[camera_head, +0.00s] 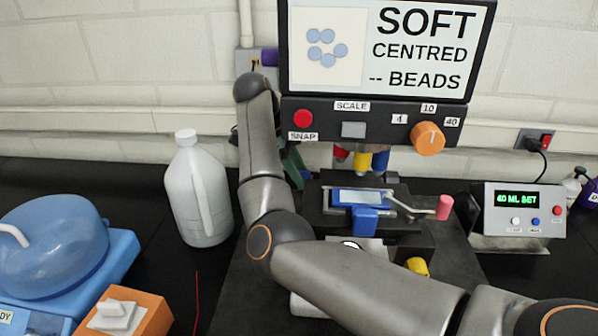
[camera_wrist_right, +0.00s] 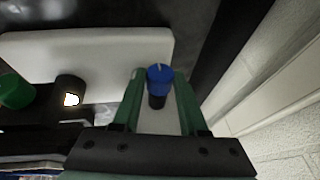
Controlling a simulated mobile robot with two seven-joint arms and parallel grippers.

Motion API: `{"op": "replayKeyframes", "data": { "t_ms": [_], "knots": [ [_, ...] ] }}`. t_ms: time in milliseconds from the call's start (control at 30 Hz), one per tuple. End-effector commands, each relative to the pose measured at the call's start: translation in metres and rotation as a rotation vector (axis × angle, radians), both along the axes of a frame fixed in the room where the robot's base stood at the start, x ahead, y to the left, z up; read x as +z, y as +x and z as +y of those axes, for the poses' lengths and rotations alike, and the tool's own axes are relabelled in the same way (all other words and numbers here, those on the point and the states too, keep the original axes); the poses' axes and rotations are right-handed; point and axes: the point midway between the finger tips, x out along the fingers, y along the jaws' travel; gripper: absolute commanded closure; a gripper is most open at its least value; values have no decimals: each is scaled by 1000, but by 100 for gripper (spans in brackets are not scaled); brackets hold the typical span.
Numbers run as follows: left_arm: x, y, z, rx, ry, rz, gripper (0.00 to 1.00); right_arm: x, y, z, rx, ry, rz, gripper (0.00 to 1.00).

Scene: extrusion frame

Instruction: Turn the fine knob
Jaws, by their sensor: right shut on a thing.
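A blue knob (camera_wrist_right: 160,78) with a pale mark on its top sits between the two green fingers of my right gripper (camera_wrist_right: 158,88) in the right wrist view. The fingers are shut on it from both sides. In the head view my right gripper (camera_head: 294,166) reaches in at the left side of the microscope stage (camera_head: 325,215), mostly behind my own arm, and the knob it holds is hidden there. A green knob (camera_wrist_right: 15,91) shows at the left edge of the wrist view. My left gripper is not in view.
The screen (camera_head: 385,85) shows round blue beads and reads "SOFT CENTRED -- BEADS". Below it are a red snap button (camera_head: 303,118) and an orange knob (camera_head: 428,138). A white jug (camera_head: 197,195) stands left of my arm; a control box (camera_head: 524,208) stands right.

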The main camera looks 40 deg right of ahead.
Motion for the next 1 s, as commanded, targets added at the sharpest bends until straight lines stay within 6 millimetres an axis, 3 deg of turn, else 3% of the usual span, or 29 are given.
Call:
{"op": "replayKeyframes", "data": {
  "t_ms": [33,267,667,1000],
  "knots": [
    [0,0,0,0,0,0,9,0,0,0,0,-1,-1,73],
    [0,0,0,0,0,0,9,0,0,0,1,-1,0,99],
    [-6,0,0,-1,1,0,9,-2,1,1,3,-21,-28,100],
    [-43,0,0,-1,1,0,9,-8,-3,4,3,-173,-207,100]
  ]
}}
